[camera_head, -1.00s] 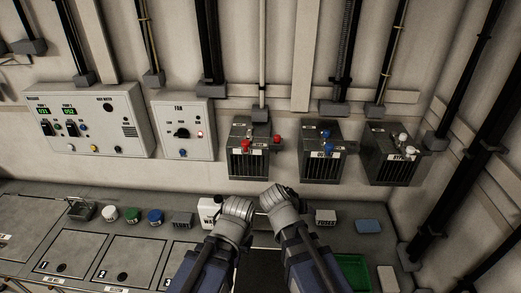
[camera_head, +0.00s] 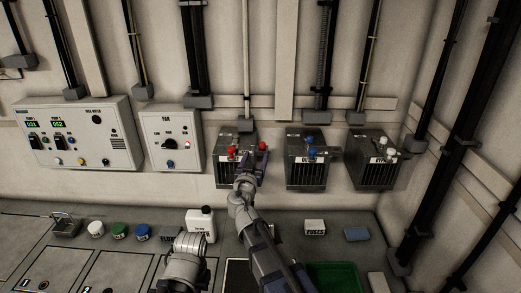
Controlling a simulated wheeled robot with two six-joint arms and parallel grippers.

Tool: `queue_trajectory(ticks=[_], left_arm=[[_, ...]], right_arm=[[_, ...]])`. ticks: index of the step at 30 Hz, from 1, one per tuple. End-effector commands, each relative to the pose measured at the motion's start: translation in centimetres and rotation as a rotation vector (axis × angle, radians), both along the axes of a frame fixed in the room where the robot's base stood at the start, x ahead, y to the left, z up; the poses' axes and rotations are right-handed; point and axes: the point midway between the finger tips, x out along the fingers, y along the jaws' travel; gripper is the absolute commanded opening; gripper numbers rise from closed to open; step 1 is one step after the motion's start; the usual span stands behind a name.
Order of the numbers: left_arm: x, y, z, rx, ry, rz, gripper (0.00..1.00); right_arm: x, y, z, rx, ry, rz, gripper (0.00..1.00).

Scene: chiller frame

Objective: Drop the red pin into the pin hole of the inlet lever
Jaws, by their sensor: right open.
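The inlet box (camera_head: 224,172) is a dark grey finned unit on the wall, left of two similar boxes. A red part (camera_head: 232,149) shows at its front and a red knob (camera_head: 263,146) at its upper right. I cannot tell which of these is the pin. My right gripper (camera_head: 249,160) is open in front of the inlet box, its fingers close to the red parts.
The outlet box (camera_head: 306,174) with blue knobs and the bypass box (camera_head: 376,175) with white knobs are to the right. A white bottle (camera_head: 201,222), coloured caps, a fuses box (camera_head: 315,227), a blue block (camera_head: 356,234) and a green tray (camera_head: 335,272) are on the bench.

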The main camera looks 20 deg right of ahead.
Motion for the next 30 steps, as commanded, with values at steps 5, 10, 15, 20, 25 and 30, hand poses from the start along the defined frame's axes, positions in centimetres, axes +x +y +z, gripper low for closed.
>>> queue_trajectory(ticks=[5, 10, 15, 20, 25, 30], left_arm=[[0.0, 0.0, 0.0, 0.0, 0.0, 0.0, 0.0], [0.0, 0.0, 0.0, 0.0, 0.0, 0.0, 0.0], [0.0, 0.0, 0.1, 0.0, 0.0, 0.0, 0.0], [0.0, 0.0, 0.1, 0.0, 0.0, 0.0, 0.0], [0.0, 0.0, 0.1, 0.0, 0.0, 0.0, 0.0], [0.0, 0.0, 0.1, 0.0, 0.0, 0.0, 0.0]], right_arm=[[0.9, -0.4, 0.0, 0.0, 0.001, 0.0, 0.67], [1.6, -1.0, 0.0, 0.0, 0.001, -0.002, 0.67], [3.6, -2.6, 0.1, 0.0, 0.001, -0.004, 0.67], [5.3, -3.2, 0.1, 0.0, 0.001, -0.001, 0.67], [5.2, -3.3, 0.1, 0.0, 0.001, -0.001, 0.67], [5.2, -3.3, 0.1, 0.0, 0.001, -0.001, 0.54]])
